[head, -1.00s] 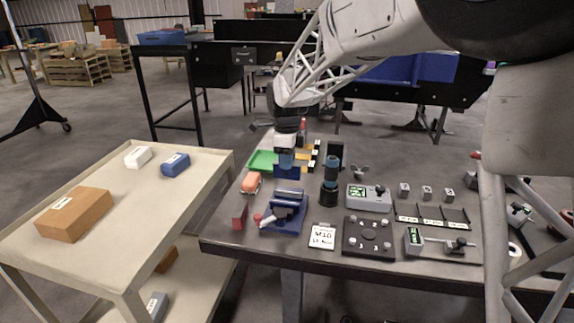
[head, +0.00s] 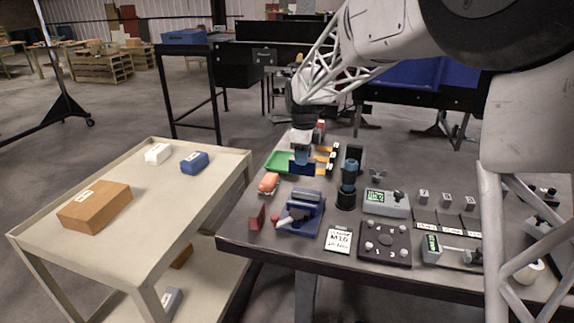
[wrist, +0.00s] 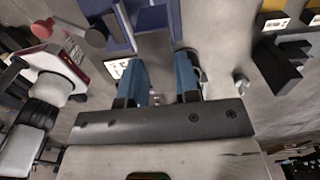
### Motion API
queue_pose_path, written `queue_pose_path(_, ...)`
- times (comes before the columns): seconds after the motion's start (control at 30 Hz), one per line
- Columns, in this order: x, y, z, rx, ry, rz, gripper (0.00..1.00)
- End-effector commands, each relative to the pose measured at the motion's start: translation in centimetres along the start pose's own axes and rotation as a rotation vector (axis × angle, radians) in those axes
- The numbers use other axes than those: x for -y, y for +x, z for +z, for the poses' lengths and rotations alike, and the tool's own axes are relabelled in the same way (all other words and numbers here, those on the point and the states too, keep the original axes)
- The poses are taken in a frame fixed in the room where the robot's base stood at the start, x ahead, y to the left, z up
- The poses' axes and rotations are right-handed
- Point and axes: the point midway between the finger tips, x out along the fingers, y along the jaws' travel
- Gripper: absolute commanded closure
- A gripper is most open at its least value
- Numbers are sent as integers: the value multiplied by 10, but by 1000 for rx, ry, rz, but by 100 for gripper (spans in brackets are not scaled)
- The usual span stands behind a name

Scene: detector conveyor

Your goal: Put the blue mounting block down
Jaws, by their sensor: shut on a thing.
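The blue mounting block (head: 301,168) is dark blue and sits at the tips of my gripper (head: 302,156), over the far left part of the dark work table (head: 262,246). My gripper points down and is shut on the block. The block looks level; whether its underside touches the table is unclear. In the wrist view the two blue fingers of my gripper (wrist: 161,70) stand a little apart.
A green tray (head: 276,161) lies left of the block, and an orange thing (head: 268,183) nearer. A blue vise (head: 303,215) stands in front. A dark cylinder stand (head: 347,188) is to the right. The beige cart (head: 150,235) at left holds boxes and has free room.

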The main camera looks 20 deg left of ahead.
Motion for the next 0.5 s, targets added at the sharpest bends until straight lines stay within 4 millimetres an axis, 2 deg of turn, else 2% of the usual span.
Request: queue_pose_path(0.5,77,-2,47,0,-1,0,100)
